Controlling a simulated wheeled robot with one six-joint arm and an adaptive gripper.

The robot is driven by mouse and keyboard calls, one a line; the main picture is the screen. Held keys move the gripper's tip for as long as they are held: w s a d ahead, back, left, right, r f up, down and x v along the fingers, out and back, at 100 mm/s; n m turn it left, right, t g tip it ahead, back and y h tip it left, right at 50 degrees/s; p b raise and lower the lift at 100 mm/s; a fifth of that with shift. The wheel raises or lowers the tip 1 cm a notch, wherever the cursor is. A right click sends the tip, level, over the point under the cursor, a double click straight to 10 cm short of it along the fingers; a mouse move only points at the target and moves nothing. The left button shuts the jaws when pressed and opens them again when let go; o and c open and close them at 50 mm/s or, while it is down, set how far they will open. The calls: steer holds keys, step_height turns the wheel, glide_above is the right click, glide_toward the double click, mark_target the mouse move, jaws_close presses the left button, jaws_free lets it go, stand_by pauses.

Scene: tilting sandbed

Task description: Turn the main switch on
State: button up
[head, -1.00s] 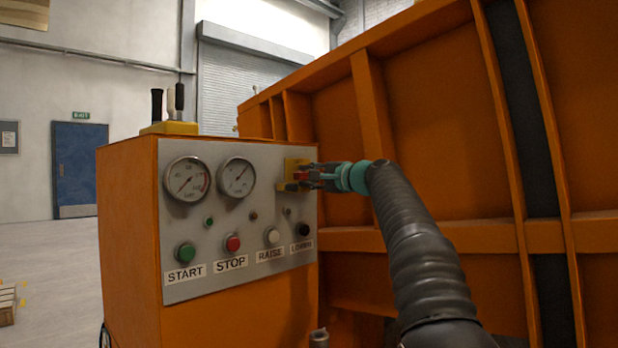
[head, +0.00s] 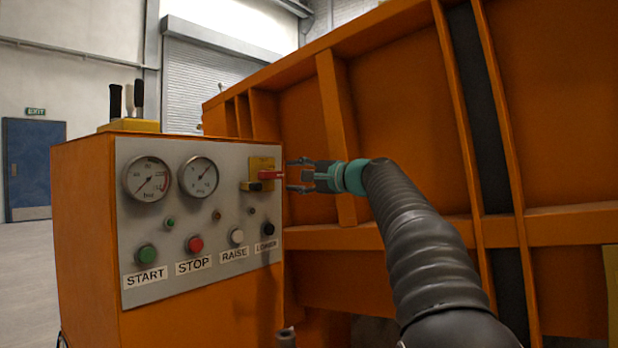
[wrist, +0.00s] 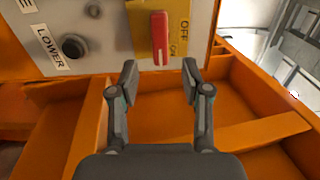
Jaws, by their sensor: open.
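The main switch is a red handle (head: 271,175) on a yellow plate (head: 261,163), at the upper right of the grey control panel. The handle lies level in the head view, its free end toward my gripper. In the wrist view the red handle (wrist: 159,36) runs down the picture, with OFF and ON printed beside it on the yellow plate (wrist: 139,28). The ON print is nearer the free end. My gripper (head: 293,175) is open and empty, just right of the handle and apart from it. Its two fingers also show in the wrist view (wrist: 160,70).
The panel (head: 215,222) carries two gauges (head: 148,179) and START, STOP, RAISE and LOWER buttons. Black levers (head: 138,99) stand on the cabinet top. The orange ribbed sandbed wall (head: 400,120) rises right behind my arm. Open floor (head: 30,270) lies left.

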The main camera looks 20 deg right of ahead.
steer(key=shift+v, duration=2.05)
step_height(320, 180, down, 11)
steer(key=w+d+g+h, duration=0.1)
steer(key=d+g+h, duration=0.1)
steer(key=h, duration=0.1)
steer(key=s+f+n+g+h, duration=0.25)
steer(key=s+f, duration=0.45)
steer(key=f, duration=0.6)
steer(key=s+a+f+n+g+h, duration=0.1)
steer(key=s+a+f+n, duration=0.2)
steer(key=s+f, duration=0.3)
steer(key=s+a+f+n+g+h, duration=0.2)
steer(key=s+f, duration=0.4)
steer(key=s, duration=1)
steer(key=s+a+f+n+g+h, duration=0.1)
steer(key=s+a+f+n, duration=0.3)
steer(key=s, duration=0.8)
steer(key=shift+f+g, duration=0.45)
steer(key=shift+f, duration=0.7)
